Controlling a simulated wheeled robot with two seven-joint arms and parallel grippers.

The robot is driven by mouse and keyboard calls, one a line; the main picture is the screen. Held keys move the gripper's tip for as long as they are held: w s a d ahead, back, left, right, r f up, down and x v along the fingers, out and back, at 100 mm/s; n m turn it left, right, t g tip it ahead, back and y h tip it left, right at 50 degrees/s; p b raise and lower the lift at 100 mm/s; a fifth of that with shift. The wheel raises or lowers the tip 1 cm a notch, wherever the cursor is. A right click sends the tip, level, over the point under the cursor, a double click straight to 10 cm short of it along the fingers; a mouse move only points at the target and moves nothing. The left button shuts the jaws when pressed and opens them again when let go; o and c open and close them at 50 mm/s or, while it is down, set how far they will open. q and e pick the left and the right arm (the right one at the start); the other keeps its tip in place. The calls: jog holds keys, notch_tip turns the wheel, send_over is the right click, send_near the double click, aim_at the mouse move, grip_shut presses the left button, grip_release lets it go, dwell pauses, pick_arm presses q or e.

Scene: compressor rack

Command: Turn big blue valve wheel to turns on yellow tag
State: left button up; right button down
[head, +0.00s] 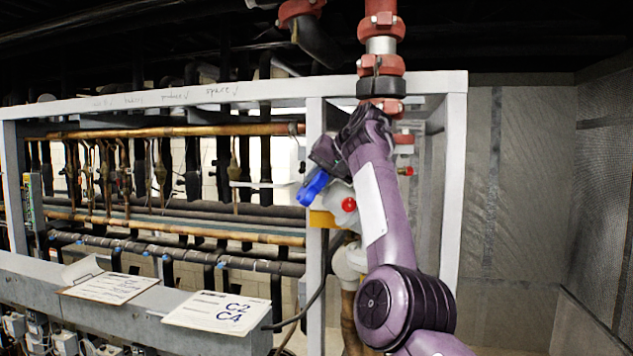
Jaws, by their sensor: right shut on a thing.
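A yellow tag (321,218) shows just below the wheel, partly hidden. Its writing is too small to read. My left gripper is not in view.
A red round knob (349,205) sits close to the right of the wheel. The grey rack frame (453,190) surrounds this spot. Copper pipes (180,131) run left. A clipboard (110,287) and a paper sheet (217,311) lie on the front ledge.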

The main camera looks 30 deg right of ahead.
dwell(0.5)
jog(key=c, duration=1.3)
grip_release()
jog(key=shift+r, duration=0.1)
